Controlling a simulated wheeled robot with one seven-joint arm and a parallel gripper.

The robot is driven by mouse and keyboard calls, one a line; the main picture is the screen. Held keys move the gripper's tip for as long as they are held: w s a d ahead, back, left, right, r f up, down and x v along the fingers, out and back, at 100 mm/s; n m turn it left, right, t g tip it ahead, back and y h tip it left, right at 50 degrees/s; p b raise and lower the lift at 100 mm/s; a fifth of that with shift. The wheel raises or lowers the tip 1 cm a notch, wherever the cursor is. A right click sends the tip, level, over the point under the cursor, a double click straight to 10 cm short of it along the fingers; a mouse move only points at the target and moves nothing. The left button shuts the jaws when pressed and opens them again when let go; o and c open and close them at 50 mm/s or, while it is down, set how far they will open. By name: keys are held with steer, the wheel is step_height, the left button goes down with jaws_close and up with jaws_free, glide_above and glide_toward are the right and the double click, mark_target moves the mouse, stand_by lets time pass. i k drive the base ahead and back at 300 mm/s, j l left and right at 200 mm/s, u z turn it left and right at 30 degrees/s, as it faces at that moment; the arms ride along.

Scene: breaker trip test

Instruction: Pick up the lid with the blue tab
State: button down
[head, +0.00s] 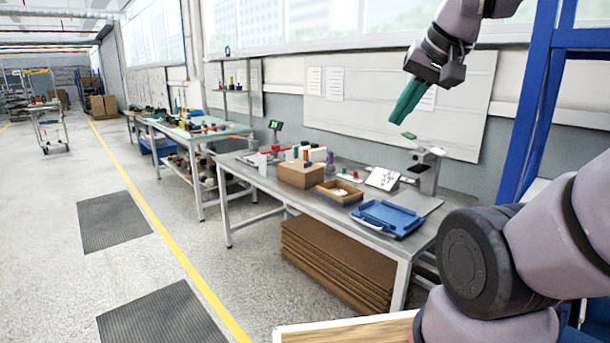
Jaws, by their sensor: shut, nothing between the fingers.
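My gripper (408,101), with teal fingers, is shut and empty, high above the far right part of the near workbench. It points down and to the left, well apart from the things on the bench.
The grey workbench (262,180) also holds an open brown tray (340,193) with pale items, a blue tray or case (388,217) near the front right and a grey stand (427,168). A blue upright frame (535,110) rises at right.

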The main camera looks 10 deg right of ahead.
mark_target(304, 174)
steer(key=i+j+z, duration=0.35)
steer(key=i+j, duration=0.5)
steer(key=i, duration=0.2)
steer(key=i+j+z, duration=0.3)
steer(key=i+j, duration=0.7)
steer(key=j, duration=0.15)
